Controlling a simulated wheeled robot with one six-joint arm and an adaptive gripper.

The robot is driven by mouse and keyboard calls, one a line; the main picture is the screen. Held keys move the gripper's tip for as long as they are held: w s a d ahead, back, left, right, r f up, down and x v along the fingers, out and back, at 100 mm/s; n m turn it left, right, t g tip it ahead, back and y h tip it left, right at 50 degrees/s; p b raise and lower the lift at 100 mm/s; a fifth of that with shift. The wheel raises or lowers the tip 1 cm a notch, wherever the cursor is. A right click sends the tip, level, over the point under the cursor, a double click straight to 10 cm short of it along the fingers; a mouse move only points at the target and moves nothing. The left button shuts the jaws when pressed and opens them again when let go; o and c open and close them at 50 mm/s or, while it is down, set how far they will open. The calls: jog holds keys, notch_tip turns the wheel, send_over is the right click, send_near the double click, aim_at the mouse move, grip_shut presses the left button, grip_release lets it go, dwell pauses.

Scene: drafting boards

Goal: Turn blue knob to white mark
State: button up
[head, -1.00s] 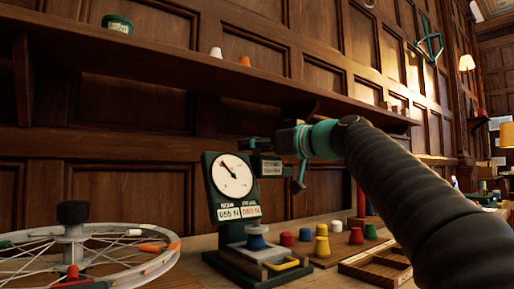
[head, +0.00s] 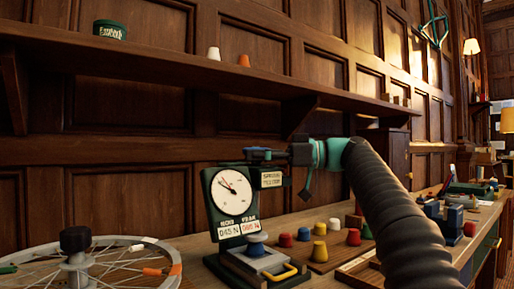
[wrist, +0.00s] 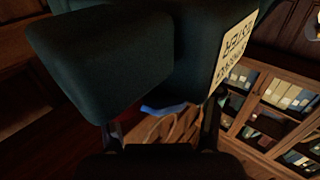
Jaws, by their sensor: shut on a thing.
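A blue knob-like piece (head: 255,245) stands on the base plate of a dark green tester (head: 216,205) with a round white dial and two number windows. A blue edge also shows low in the wrist view (wrist: 168,107), partly hidden; I cannot tell whether it is the same piece. My gripper (head: 262,155) is at the top of the tester, well above the blue piece, and appears shut on a dark part there. In the wrist view, dark green blocks (wrist: 100,62) fill the space before my fingers and hide the grip. I cannot make out a white mark.
A spoked wheel (head: 75,272) lies at the left. Several coloured pegs (head: 320,252) stand on a wooden board right of the tester. A shelf (head: 180,83) runs above. A blue vise-like tool (head: 452,222) is farther right on the bench.

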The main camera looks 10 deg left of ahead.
dwell(0.4)
jog(key=o, duration=1.1)
jog(key=shift+o, duration=0.2)
jog(key=w+d, duration=0.1)
jog(key=d, duration=1)
jog(key=shift+w+d, duration=0.3)
jog(key=shift+d, duration=0.1)
